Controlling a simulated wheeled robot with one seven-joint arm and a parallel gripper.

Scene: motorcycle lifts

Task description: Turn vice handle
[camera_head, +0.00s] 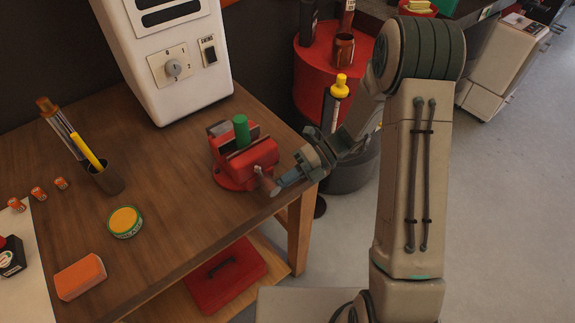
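The red vice (232,166) stands near the right corner of the wooden workbench, with a green cylinder (241,130) upright at its jaws. The vice handle (267,183) is at the front right end of the vice, facing my arm. My gripper (284,182) reaches in from the right, with its tip at or very close to the handle. The fingers are small and partly hidden, so I cannot tell whether they touch the handle or how far apart they are.
A white machine (178,60) stands behind the vice on the workbench (165,185). A pen cup (107,180), a round yellow-topped tin (125,221) and an orange block (80,277) are to the left. A red drum (318,75) stands beyond the bench's right edge.

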